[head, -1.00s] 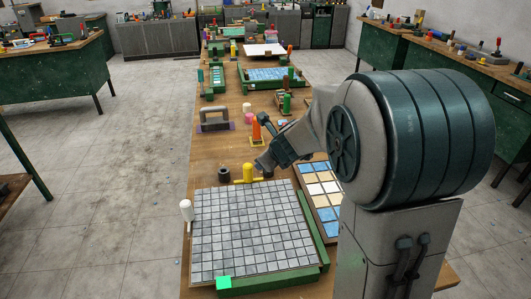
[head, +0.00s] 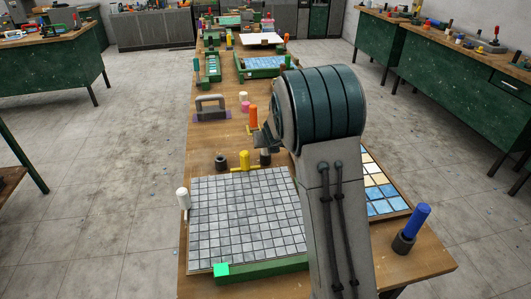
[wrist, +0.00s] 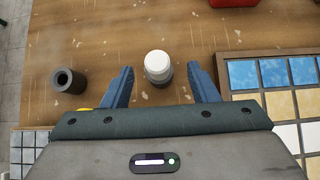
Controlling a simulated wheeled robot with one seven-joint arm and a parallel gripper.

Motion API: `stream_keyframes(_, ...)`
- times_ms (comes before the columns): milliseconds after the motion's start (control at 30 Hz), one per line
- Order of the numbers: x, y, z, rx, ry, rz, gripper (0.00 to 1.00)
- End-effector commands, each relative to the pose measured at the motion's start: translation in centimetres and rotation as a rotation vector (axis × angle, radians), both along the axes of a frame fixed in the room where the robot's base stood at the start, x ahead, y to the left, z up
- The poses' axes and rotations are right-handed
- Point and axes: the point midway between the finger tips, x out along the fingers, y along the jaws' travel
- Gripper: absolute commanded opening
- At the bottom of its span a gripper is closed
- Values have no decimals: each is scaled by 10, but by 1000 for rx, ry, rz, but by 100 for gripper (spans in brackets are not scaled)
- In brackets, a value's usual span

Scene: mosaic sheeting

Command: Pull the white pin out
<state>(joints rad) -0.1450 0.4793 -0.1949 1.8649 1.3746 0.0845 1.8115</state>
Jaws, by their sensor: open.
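In the wrist view a white pin (wrist: 157,62) with a greyish lower part stands between the blue fingers of my gripper (wrist: 161,72). The fingers are open, with gaps visible on both sides of the pin. In the head view my gripper (head: 262,143) is low above a dark holder (head: 265,158) behind the grey mosaic sheet; the pin's top cannot be made out there. Another white peg (head: 183,198) stands at the left edge of the grey sheet.
An empty dark holder (wrist: 68,80) stands left of the pin. A yellow peg (head: 244,160) and an orange peg (head: 253,117) are close by. A blue-and-cream tile board (wrist: 275,85) lies to the right. A blue pin (head: 416,219) stands in a holder at front right.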

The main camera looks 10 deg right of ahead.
Motion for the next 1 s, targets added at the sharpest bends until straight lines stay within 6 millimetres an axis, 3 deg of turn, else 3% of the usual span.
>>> stream_keyframes(300,29,3,-32,0,2,0,54)
stream_keyframes(667,35,3,-36,0,0,0,54)
stream_keyframes(833,35,3,-36,0,0,0,7)
stream_keyframes(1000,35,3,-36,0,0,0,3)
